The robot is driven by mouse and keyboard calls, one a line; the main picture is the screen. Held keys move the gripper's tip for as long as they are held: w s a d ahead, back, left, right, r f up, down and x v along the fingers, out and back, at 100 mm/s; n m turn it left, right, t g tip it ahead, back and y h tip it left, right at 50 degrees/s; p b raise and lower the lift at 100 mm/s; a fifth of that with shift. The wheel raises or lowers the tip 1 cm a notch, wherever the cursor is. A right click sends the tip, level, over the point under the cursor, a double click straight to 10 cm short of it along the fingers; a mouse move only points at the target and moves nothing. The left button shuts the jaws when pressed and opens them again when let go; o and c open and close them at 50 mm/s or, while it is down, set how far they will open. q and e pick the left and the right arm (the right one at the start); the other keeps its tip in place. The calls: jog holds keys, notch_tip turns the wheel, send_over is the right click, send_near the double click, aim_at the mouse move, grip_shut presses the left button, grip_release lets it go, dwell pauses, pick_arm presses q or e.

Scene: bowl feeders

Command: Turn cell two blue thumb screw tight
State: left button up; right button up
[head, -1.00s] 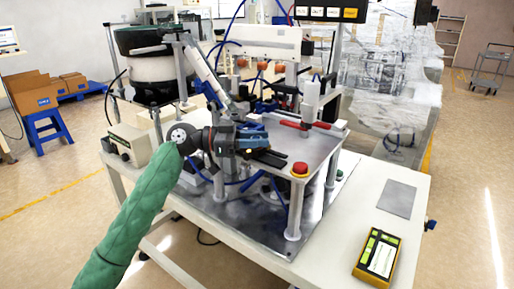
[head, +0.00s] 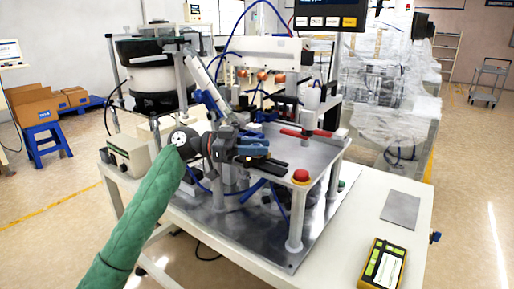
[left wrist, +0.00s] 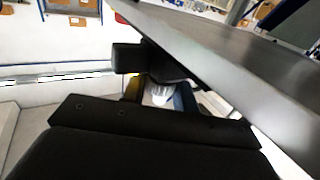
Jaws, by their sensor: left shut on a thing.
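I cannot clearly make out the blue thumb screw; the gripper and plate hide much of that spot. Blue parts (head: 254,189) show just below the gripper in the head view. My right gripper is not in view.
A red stop button (head: 301,176) stands on the plate's front corner, and red-handled clamps (head: 305,133) lie behind. The feeder bowl (head: 150,75) stands at the back left. A yellow handheld device (head: 380,266) and a grey plate (head: 400,210) lie on the table's right side.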

pick_arm(q)
jog(key=o, duration=1)
jog(key=shift+c, duration=0.2)
jog(key=a+b, duration=0.1)
jog(key=a, duration=0.6)
jog(key=shift+w+a, duration=0.35)
jog(key=shift+w, duration=0.1)
